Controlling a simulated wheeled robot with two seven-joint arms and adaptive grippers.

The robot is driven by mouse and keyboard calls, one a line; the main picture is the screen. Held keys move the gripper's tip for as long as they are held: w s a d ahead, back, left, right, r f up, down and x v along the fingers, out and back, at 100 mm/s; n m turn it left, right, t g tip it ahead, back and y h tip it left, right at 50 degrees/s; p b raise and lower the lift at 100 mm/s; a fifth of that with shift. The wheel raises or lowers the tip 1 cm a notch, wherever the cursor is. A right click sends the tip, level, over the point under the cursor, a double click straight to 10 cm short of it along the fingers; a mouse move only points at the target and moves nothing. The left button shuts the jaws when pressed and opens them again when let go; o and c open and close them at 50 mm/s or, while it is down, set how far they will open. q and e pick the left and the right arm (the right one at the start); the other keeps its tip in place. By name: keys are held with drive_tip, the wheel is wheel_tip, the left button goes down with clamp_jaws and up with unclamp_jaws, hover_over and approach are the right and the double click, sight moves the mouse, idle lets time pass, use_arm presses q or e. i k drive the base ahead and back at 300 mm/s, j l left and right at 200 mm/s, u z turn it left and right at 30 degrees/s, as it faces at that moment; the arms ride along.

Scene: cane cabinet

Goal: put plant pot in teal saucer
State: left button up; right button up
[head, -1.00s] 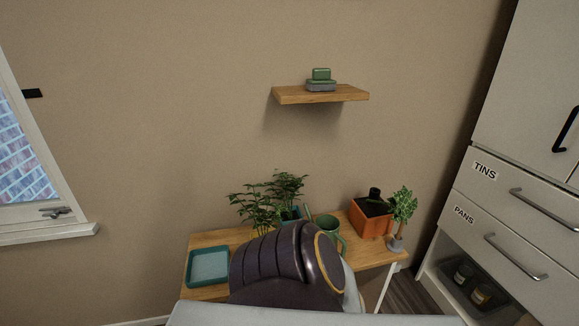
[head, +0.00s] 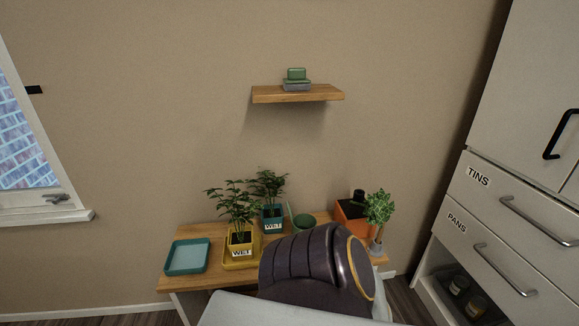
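The teal saucer (head: 205,257), a square shallow tray, lies empty at the left end of the wooden table. A yellow plant pot (head: 240,249) with a "WET" label stands upright in a yellow saucer (head: 229,264) to its right. A teal plant pot (head: 272,224), also labelled "WET", stands behind and right of the yellow one; its base is partly hidden. Both hold leafy plants. Neither of my grippers is in view.
A dark rounded shape, probably part of my arm, covers the table's front middle. An orange container (head: 350,220), a green vessel (head: 304,222) and a small plant in a grey pot (head: 376,247) stand to the right. A wall shelf (head: 297,95) is above.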

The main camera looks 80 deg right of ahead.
sight(193, 258)
drive_tip(key=k+z, duration=0.2)
drive_tip(key=k, duration=0.3)
drive_tip(key=z, duration=0.4)
drive_tip(key=k+l+z, duration=0.1)
drive_tip(key=z, duration=0.35)
drive_tip(key=k+z, duration=0.1)
drive_tip(key=z, duration=0.3)
drive_tip(key=l+z, duration=0.15)
drive_tip(key=z, duration=0.25)
drive_tip(key=l+z, duration=0.1)
drive_tip(key=z, duration=0.3)
drive_tip(key=k+l, duration=0.05)
